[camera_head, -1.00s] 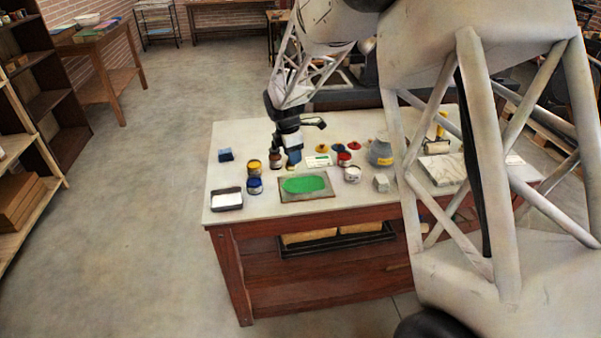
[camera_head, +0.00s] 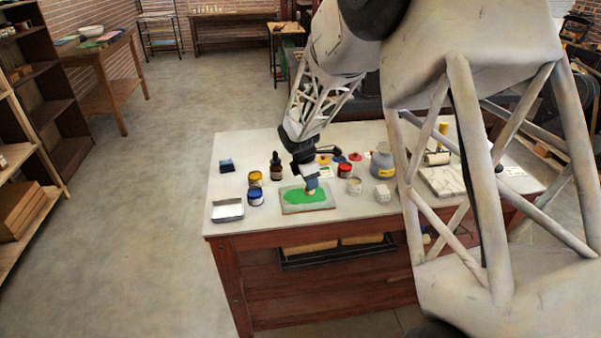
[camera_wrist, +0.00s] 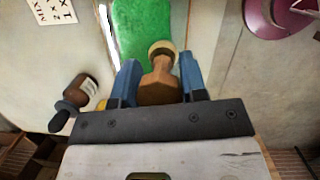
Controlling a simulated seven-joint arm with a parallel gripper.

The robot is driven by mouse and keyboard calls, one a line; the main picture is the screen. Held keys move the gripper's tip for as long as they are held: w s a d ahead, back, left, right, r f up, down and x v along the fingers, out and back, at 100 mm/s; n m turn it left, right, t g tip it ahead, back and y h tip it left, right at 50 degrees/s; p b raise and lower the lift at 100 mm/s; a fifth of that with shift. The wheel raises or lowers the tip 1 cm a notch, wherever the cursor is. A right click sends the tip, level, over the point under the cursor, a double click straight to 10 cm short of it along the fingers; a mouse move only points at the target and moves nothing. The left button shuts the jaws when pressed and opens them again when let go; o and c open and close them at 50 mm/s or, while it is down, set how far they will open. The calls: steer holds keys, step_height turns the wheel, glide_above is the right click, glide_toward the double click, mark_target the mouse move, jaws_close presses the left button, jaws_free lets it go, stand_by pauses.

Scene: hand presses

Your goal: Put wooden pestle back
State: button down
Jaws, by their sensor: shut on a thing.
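The wooden pestle (camera_wrist: 159,84) has a brown grip and a paler round end, and it sits between the blue fingers in the wrist view. My gripper (camera_wrist: 158,82) is shut on it. In the head view my gripper (camera_head: 311,184) is over the board with the green patch (camera_head: 291,197), and the pestle there is mostly hidden by the fingers. The green patch also shows in the wrist view (camera_wrist: 143,25), beyond the pestle's pale end. I cannot tell whether the pestle touches it.
A dark dropper bottle (camera_head: 276,168), a yellow jar (camera_head: 255,179) and a blue jar (camera_head: 256,198) stand left of my gripper. A red jar (camera_head: 344,170), a white jar (camera_head: 354,186) and a grey jug (camera_head: 382,162) stand right. A shallow tray (camera_head: 228,211) is at the front left.

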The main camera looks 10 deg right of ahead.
steer(key=w, duration=0.5)
steer(key=w+f, duration=0.1)
steer(key=w, duration=0.8)
steer(key=shift+w+a+f, duration=0.15)
steer(key=shift+w+f, duration=0.05)
steer(key=shift+w, duration=0.2)
steer(key=shift+w, duration=0.1)
steer(key=shift+w, duration=0.2)
steer(key=shift+w+f, duration=0.15)
steer(key=shift+f, duration=0.15)
steer(key=shift+a+x, duration=0.15)
steer(key=shift+x, duration=0.6)
steer(key=shift+a+x, duration=0.15)
steer(key=shift+x, duration=0.55)
steer(key=shift+f, duration=0.2)
steer(key=c, duration=0.7)
jaws_free()
steer(key=shift+o, duration=0.2)
steer(key=shift+r, duration=0.1)
steer(key=v, duration=1.2)
